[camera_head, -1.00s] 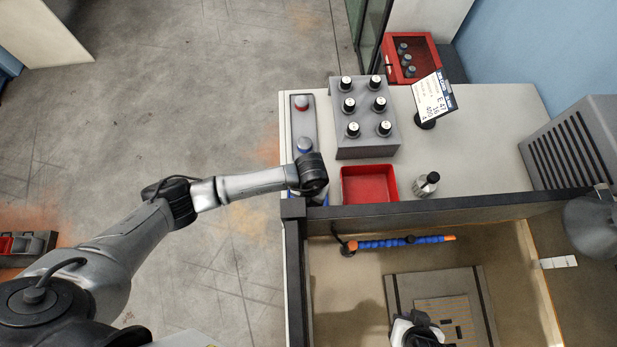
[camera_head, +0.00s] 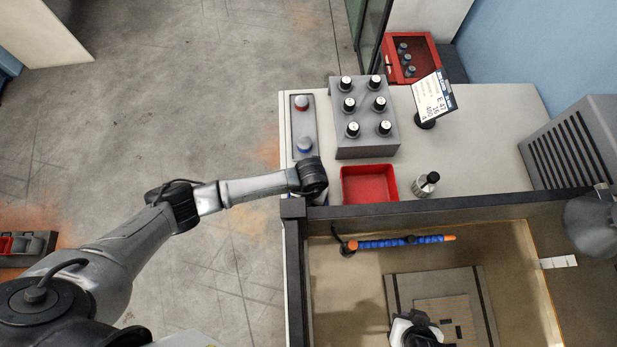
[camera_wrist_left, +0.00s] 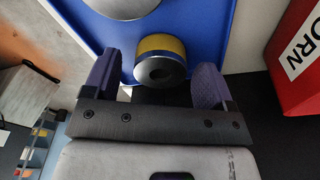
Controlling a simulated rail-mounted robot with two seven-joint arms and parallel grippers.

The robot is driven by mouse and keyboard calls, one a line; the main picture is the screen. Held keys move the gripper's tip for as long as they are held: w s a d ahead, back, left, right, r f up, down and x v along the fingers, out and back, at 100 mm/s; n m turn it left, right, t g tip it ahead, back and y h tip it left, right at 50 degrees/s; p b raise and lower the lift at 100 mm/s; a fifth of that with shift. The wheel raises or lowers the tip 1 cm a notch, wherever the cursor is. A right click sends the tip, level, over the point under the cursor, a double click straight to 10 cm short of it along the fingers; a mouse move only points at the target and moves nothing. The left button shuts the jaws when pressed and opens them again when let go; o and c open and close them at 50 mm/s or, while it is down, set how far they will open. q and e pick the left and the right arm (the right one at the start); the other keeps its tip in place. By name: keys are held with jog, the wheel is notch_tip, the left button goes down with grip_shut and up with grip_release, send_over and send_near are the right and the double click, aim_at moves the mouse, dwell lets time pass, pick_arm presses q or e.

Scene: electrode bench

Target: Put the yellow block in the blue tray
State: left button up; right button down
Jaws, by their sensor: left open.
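No yellow block shows as such. A short grey cylinder with a yellow band (camera_wrist_left: 158,48) stands on a blue surface (camera_wrist_left: 108,32) in the left wrist view. I cannot tell whether that surface is a tray. My left gripper (camera_wrist_left: 158,86) is open, its two purple fingers on either side of the cylinder, with gaps visible. I cannot make out my right gripper.
A red tray (camera_head: 369,168) stands close to the right of my wrist. A grey block with several black knobs (camera_head: 343,146) is behind it. A walled basin (camera_head: 430,211) lies in front.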

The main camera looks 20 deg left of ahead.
pick_arm(q)
notch_tip(320, 180, up, 12)
jog(key=w, duration=0.1)
jog(key=shift+w+b, duration=0.25)
jog(key=shift+b, duration=0.1)
dwell(0.4)
dwell(0.5)
